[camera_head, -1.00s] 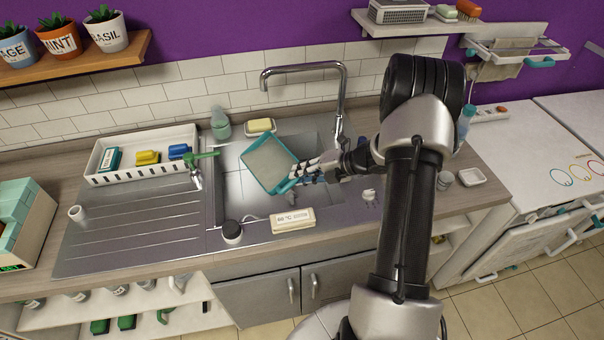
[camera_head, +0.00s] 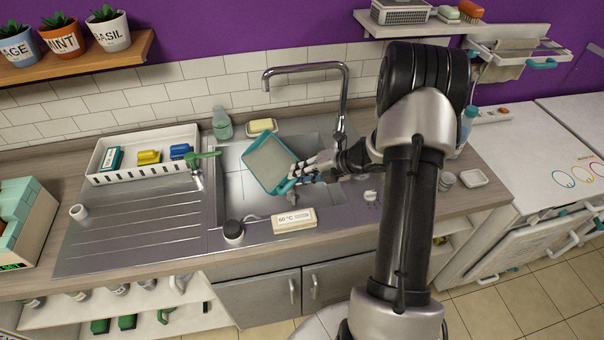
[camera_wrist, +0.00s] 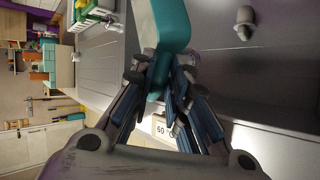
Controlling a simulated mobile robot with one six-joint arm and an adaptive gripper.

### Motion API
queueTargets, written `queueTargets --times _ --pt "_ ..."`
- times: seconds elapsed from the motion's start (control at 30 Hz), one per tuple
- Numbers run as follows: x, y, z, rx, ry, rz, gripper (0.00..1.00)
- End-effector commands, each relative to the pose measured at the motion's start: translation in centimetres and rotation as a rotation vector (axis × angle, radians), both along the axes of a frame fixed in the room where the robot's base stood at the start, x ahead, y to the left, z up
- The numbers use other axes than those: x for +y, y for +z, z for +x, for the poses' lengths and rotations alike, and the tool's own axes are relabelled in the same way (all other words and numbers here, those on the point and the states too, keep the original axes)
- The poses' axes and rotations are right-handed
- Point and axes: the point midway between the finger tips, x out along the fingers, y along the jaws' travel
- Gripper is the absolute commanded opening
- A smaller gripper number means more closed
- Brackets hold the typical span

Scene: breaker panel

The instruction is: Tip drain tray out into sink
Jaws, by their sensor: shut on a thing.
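The drain tray (camera_head: 268,162) has a teal rim and a pale flat inside. It hangs over the sink (camera_head: 232,205) basin, and its inside faces the head camera. My gripper (camera_head: 298,178) is shut on the tray's lower right edge. In the wrist view, the fingers of my gripper (camera_wrist: 170,88) close on the teal part of the drain tray (camera_wrist: 170,25). The tray looks tilted, but I cannot tell by how much. I cannot see any liquid in it. The tray hides part of the basin.
A tall tap (camera_head: 346,85) stands behind the sink, right of the tray. A white display box (camera_head: 294,221) and a dark-topped round jar (camera_head: 233,231) stand at the front edge. A white rack (camera_head: 145,172) of coloured items and a green bottle (camera_head: 222,123) are left and behind.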

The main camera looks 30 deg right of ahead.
Motion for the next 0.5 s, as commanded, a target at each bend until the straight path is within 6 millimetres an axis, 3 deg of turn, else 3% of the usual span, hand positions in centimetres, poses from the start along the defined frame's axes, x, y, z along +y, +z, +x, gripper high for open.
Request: queueTargets --times 0.5 --pt "0.26 0.38 0.09 -0.006 -0.001 -0.036 0.0"
